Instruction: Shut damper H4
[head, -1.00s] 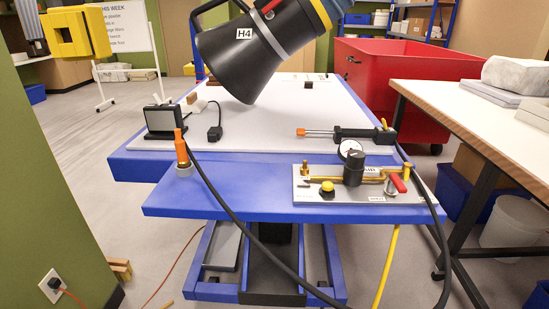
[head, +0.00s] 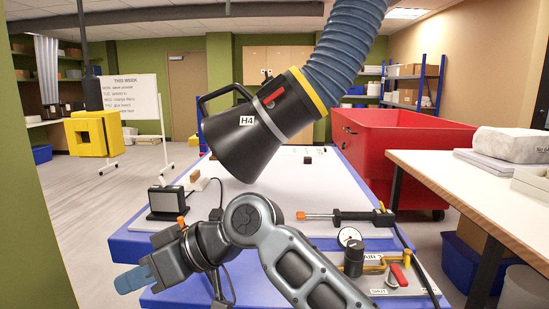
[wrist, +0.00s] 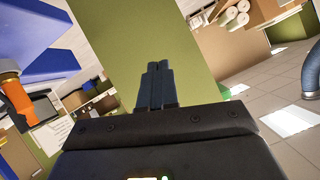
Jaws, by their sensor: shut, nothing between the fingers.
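The black extraction hood (head: 240,145) carries a white H4 label and hangs over the table, its wide mouth tilted down to the left. A small red part, apparently the damper lever (head: 272,98), sits on its neck beside a grey band, below the yellow ring. I cannot tell the damper's position. My gripper (head: 133,280) is at the lower left of the head view, pointing left, well below and apart from the hood. Its dark fingers show together and empty in the wrist view (wrist: 157,85). The hood is not clearly visible in the wrist view.
A ribbed blue hose (head: 345,50) rises from the hood. A black handle loop (head: 213,97) sticks out on its left. The blue-edged table (head: 350,190) holds a small dark panel (head: 166,202), a gauge fixture (head: 352,255) and a black cylinder tool. A red bin (head: 400,150) stands behind right.

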